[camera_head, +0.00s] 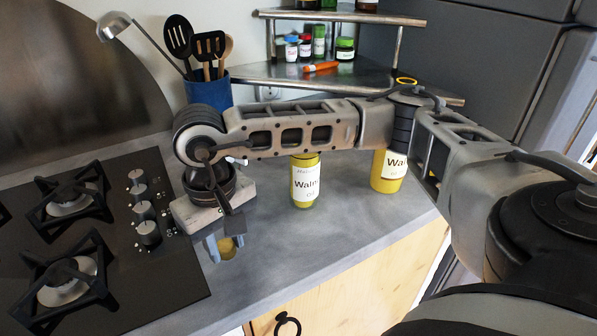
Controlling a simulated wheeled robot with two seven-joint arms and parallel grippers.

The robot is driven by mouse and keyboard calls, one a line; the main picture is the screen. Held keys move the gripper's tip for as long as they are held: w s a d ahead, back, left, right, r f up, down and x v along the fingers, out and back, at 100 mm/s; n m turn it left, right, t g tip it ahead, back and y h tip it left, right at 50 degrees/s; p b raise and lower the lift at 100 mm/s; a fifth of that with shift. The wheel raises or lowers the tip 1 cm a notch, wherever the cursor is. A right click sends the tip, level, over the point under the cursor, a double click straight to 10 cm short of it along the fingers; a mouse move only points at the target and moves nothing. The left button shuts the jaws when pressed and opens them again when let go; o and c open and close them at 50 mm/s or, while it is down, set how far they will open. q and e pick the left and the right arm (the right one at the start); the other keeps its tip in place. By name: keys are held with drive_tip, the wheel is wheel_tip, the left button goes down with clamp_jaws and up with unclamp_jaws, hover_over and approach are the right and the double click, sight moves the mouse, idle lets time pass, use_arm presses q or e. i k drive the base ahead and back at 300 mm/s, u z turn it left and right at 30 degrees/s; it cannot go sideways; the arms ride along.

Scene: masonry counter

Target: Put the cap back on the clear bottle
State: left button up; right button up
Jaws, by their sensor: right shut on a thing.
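My right gripper (223,243) hangs over the counter beside the cooktop, pointing down. It is shut on a small yellow thing (227,249), which looks like the cap; the fingers partly hide it. A clear bottle with yellow contents and a white "Walnut" label (305,183) stands upright on the counter, right of the gripper and apart from it. My arm hides its top. A second yellow bottle with a similar label (389,172) stands farther right, also partly hidden by the arm. I cannot see whether either bottle is open. My left gripper is not in view.
A black cooktop (140,275) with burners and knobs is at the left. A blue utensil holder (208,92) stands behind my arm. A corner shelf (345,75) holds small jars and an orange item. The counter (300,240) is clear in front of the bottles.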

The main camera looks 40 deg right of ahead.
sight(303, 169)
drive_tip(key=u, duration=1.55)
drive_tip(key=k, duration=1)
drive_tip(key=z, duration=1.7)
